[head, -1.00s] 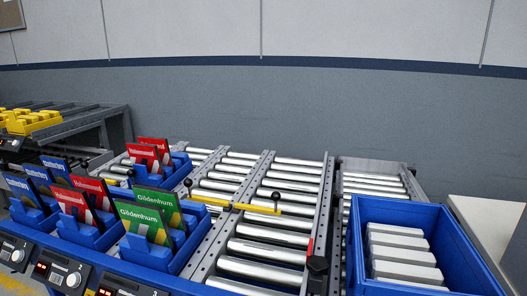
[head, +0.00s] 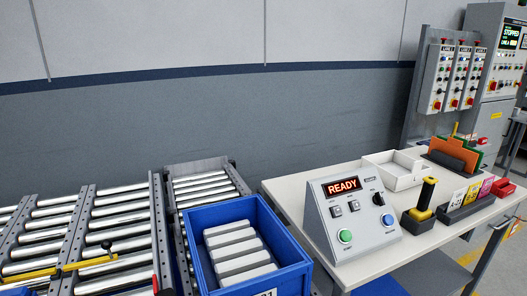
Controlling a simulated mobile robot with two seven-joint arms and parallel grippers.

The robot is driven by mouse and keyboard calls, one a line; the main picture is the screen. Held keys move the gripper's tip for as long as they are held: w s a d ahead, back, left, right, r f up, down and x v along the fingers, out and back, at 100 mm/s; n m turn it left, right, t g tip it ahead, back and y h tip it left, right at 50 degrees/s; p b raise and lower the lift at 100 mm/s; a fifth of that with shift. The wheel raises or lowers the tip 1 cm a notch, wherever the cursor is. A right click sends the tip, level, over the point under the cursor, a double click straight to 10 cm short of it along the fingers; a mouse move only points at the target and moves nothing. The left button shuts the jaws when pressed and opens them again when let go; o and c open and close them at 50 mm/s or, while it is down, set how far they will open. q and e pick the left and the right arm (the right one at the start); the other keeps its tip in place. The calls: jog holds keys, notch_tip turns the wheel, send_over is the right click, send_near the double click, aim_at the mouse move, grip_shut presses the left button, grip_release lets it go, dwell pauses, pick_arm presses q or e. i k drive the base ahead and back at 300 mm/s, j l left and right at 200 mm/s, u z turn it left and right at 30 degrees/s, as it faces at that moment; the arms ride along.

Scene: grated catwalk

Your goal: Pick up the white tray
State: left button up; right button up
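The white tray (head: 413,174) is a shallow, open box with low walls. It sits on the light tabletop (head: 293,195) at the right, behind a grey control console (head: 352,214) and partly hidden by it. It looks empty. Neither of my grippers shows in the head view.
The console's display reads READY. A yellow-and-black handled tool (head: 424,201) and a dark holder with coloured tags (head: 466,200) stand in front of the tray. A rack of coloured folders (head: 455,152) is behind it. A blue bin (head: 292,250) of white boxes stands left of the table, beside roller conveyors (head: 100,235).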

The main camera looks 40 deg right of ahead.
aim_at(397, 172)
jog(key=z, duration=2.2)
jog(key=i+l+u, duration=0.1)
jog(key=u, duration=0.3)
jog(key=l+u, duration=0.2)
jog(key=u, duration=0.25)
jog(key=i+l+u, duration=0.1)
jog(key=u, duration=0.3)
jog(key=l+u, duration=0.25)
jog(key=l, duration=0.25)
jog(key=l+u, duration=0.3)
jog(key=l, duration=0.15)
jog(key=k+l+u, duration=0.1)
jog(key=l, duration=0.35)
jog(key=k+l, duration=0.1)
jog(key=l, duration=0.4)
jog(key=l+u, duration=0.15)
jog(key=l, duration=0.3)
jog(key=k+l+u, duration=0.1)
jog(key=l, duration=0.35)
jog(key=k, duration=0.1)
